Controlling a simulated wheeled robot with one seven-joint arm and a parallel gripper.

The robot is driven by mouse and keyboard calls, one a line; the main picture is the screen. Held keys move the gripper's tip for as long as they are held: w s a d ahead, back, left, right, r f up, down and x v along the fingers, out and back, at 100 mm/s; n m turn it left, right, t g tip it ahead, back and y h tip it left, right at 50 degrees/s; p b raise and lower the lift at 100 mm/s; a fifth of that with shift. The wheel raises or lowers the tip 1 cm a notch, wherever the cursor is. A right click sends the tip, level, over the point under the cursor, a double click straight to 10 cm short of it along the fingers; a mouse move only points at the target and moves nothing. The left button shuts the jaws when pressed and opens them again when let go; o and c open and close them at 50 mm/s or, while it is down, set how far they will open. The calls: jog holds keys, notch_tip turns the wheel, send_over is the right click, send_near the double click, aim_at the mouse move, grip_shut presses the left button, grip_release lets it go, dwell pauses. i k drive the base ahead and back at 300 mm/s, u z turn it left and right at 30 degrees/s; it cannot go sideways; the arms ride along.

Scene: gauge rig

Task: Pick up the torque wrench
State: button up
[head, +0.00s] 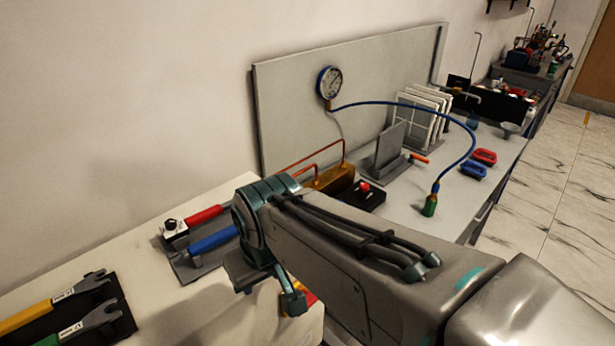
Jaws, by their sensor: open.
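I cannot tell for certain which tool is the torque wrench. A red-handled tool (207,216) with a pale head and dark knob lies on the near bench, left of my arm. A blue-handled tool (213,241) lies just in front of it, its right end hidden by my arm. A yellow-handled open-ended wrench (30,316) and a green-handled one (80,328) lie on a dark mat (121,325) at the lower left. My arm reaches in from the lower right, its bent joint over the near bench. My gripper's fingers do not show.
A round gauge (329,82) is on an upright panel (290,110), with a blue hose (400,103) arching to a green fitting (430,205). An orange block (333,180), dark stand and white racks crowd the far bench. Bare bench lies at left centre.

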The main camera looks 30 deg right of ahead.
aim_at(182, 229)
jog(key=z, duration=1.5)
jog(key=k, duration=0.8)
jog(key=u, duration=1.15)
jog(key=i, duration=0.5)
